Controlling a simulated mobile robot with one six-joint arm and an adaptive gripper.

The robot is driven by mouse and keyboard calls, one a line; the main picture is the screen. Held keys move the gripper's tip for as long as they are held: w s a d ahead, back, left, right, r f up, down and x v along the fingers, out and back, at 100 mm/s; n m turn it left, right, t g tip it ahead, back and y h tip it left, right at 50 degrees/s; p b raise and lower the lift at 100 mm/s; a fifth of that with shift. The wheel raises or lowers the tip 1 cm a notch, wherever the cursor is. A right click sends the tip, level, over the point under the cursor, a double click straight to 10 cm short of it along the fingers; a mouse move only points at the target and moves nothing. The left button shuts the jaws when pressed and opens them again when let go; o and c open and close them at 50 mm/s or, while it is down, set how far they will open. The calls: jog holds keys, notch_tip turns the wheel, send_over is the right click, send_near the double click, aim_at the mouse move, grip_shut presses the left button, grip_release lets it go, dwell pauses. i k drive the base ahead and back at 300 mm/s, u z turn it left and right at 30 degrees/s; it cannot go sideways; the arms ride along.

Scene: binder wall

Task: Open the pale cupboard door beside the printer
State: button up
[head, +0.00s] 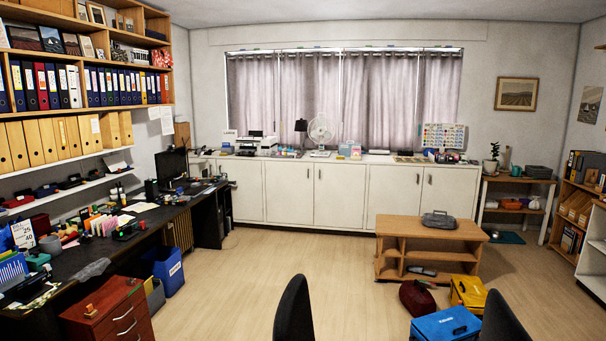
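A row of pale cupboards runs along the back wall beneath the window. Their doors all look shut. What looks like a white printer (250,144) stands on the cupboard top towards the left. Below it is a pale front panel (248,192), and to the right a pair of pale doors (289,193) and (340,195) with small dark handles where they meet. Another pair of pale doors (395,190) and (449,196) is farther right. I cannot tell for sure which door is meant. My gripper is not in view.
Open wooden floor (260,262) lies before the cupboards. A low wooden bench (432,231) stands before the right doors, with a dark red bag (416,298), yellow box (468,292) and blue box (446,325) nearby. A long dark desk (150,220) lines the left. Two dark curved shapes (293,312) rise in front.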

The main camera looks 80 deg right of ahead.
aim_at(290, 186)
jog(key=i, duration=1.45)
jog(key=u, duration=0.3)
jog(key=k, duration=0.15)
jog(key=z, duration=3.25)
